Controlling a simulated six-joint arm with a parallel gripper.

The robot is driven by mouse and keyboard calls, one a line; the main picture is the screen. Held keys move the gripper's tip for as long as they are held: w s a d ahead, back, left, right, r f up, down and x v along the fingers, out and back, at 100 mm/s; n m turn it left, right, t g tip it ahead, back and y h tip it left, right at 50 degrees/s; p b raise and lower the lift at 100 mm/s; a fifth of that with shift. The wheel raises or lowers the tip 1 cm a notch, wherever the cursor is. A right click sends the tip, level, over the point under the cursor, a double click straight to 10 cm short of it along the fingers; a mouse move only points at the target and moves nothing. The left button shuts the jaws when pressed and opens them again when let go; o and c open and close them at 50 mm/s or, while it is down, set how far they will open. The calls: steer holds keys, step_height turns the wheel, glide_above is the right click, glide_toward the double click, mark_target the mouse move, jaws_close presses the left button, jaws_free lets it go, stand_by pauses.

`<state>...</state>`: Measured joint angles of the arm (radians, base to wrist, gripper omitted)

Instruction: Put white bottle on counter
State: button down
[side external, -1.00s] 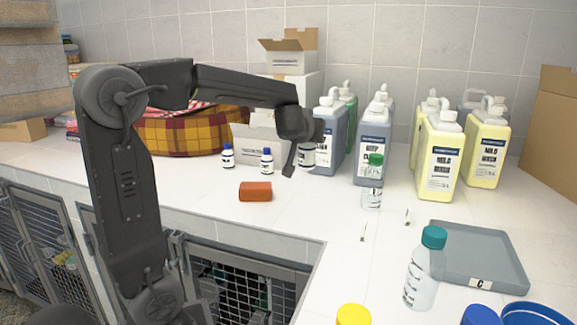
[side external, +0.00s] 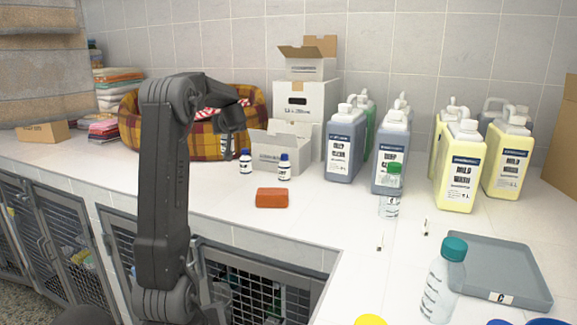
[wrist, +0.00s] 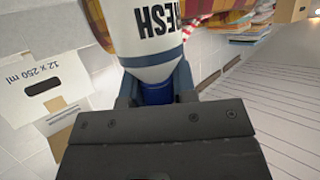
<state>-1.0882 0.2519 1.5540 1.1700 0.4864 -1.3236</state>
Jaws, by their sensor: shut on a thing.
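My gripper (wrist: 156,92) is shut on a white bottle (wrist: 152,40) at its blue cap end. The bottle has dark lettering ending in "FESH"-like letters and blue bands, and is partly cut off in the wrist view. In the side view my gripper (side external: 228,122) hangs in front of the plaid bed, and the held bottle (side external: 228,148) shows small and unclear below it. Whether its base touches anything cannot be told. The white tiled counter (side external: 225,205) spreads below and in front of it.
Two small blue-capped bottles (side external: 265,165) stand right of my gripper, before an open white box (side external: 280,150). A red-orange block (side external: 272,198) lies nearer the front. Large jugs (side external: 345,150) and a grey tray (side external: 495,270) are farther right. The counter left of the block is clear.

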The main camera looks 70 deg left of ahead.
steer(key=shift+w+d+f, duration=0.1)
steer(key=shift+w+f, duration=5.1)
steer(key=shift+w, duration=0.25)
steer(key=shift+f, duration=0.15)
steer(key=c, duration=0.9)
jaws_free()
